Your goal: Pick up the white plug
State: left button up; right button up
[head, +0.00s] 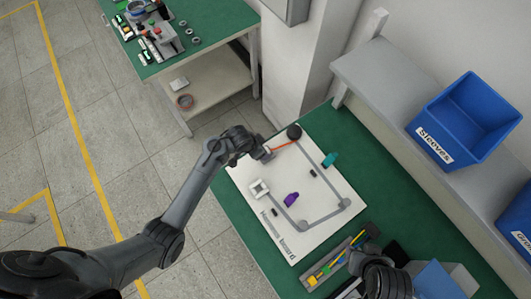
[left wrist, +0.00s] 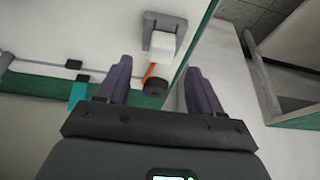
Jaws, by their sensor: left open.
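The white plug (left wrist: 162,42) sits in a grey holder (left wrist: 166,22) at the top middle of the left wrist view, with an orange wire running from it towards a black cylinder (left wrist: 156,88). My left gripper (left wrist: 159,68) is open, its purple-grey fingers apart on either side of the wire and short of the plug. In the head view my left gripper (head: 262,152) is over the far left edge of the white board (head: 240,174) and mostly hides the plug. My right gripper (head: 384,283) is partly in view at the bottom, its jaws unclear.
A tool tray (head: 328,265) stands near the front. Blue bins (head: 463,120) stand on the shelf to the right.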

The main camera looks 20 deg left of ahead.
pick_arm(q)
jog(key=shift+b+x, duration=0.35)
jog(key=shift+x, duration=2.35)
jog(key=shift+a, duration=0.1)
jog(key=c, duration=1.1)
jog(key=shift+r, duration=0.1)
jog(key=shift+c, duration=0.2)
jog(key=shift+r, duration=0.6)
notch_tip(320, 180, up, 2)
jog(key=shift+r, duration=0.15)
jog(key=d+r, duration=0.7)
jog(key=d, duration=0.4)
jog(key=shift+d+r+b, duration=0.15)
jog(key=shift+d+b, duration=0.2)
jog(key=shift+b, duration=0.1)
